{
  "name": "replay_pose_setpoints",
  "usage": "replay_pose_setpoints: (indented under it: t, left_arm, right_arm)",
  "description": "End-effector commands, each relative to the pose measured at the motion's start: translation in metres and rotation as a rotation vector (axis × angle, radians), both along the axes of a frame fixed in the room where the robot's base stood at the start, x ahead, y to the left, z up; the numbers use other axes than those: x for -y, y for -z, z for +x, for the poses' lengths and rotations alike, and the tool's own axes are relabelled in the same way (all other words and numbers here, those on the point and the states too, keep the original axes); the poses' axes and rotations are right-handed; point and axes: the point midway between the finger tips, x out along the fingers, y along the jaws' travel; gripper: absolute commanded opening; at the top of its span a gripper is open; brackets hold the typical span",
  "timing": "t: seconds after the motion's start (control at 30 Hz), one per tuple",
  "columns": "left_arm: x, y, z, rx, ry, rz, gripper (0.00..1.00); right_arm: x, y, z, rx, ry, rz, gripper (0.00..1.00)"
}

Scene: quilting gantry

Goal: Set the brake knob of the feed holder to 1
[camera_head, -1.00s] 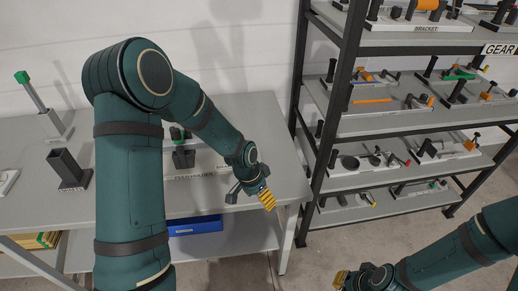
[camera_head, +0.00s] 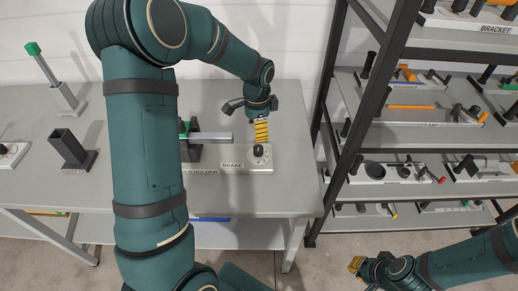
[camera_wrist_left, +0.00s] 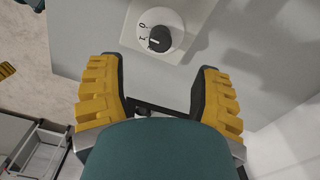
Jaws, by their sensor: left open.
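The brake knob (camera_head: 259,151) is a small black knob on a round white dial, on the plate marked BRAKE (camera_head: 232,165) of the feed holder. The wrist view shows the knob (camera_wrist_left: 160,39) from above, with dark marks on the left of its dial; I cannot read its setting for sure. My left gripper (camera_head: 261,139) points down just above the knob. In the wrist view its yellow fingers (camera_wrist_left: 160,70) are apart with nothing between them, and the knob lies beyond their tips. My right gripper (camera_head: 356,265) is low at the right; its opening is unclear.
The feed holder's grey bar (camera_head: 212,136) stands left of the knob, partly behind my left arm. A dark square post (camera_head: 70,148) and a green-tipped lever (camera_head: 50,75) stand further left on the grey table (camera_head: 285,125). A loaded shelf rack (camera_head: 350,118) stands close on the right.

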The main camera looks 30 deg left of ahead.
Motion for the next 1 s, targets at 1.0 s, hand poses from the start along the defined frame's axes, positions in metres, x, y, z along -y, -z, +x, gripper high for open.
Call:
replay_pose_setpoints:
  t: [1.0]
  left_arm:
    - [0.000,0.102,0.000,0.001,0.001,0.000,0.60]
  right_arm:
    - [-0.001,0.011,-0.004,-0.008,-0.006,0.002,0.00]
